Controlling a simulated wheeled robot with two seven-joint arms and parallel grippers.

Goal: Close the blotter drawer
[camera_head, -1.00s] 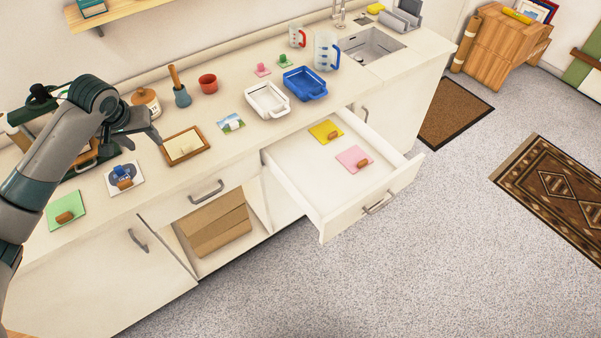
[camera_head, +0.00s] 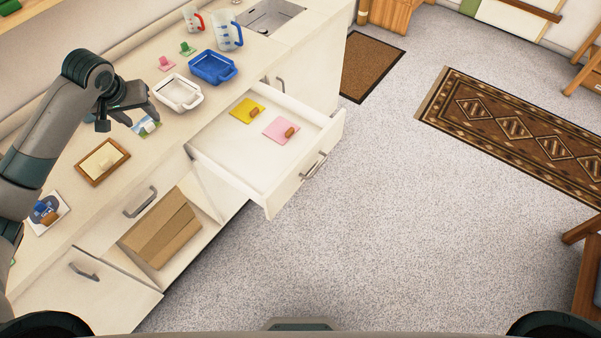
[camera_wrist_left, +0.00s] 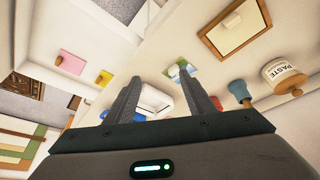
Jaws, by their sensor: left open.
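The blotter drawer (camera_head: 225,165) is pulled out from the white counter in the head view. My right gripper is not in view.
On the counter are a white tray (camera_head: 179,94), a blue tray (camera_head: 213,69), a measuring jug (camera_head: 228,32) and a framed panel (camera_head: 103,162). A cardboard box (camera_head: 163,232) sits in the open compartment below. Speckled floor (camera_head: 330,250) in front of the drawer is clear.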

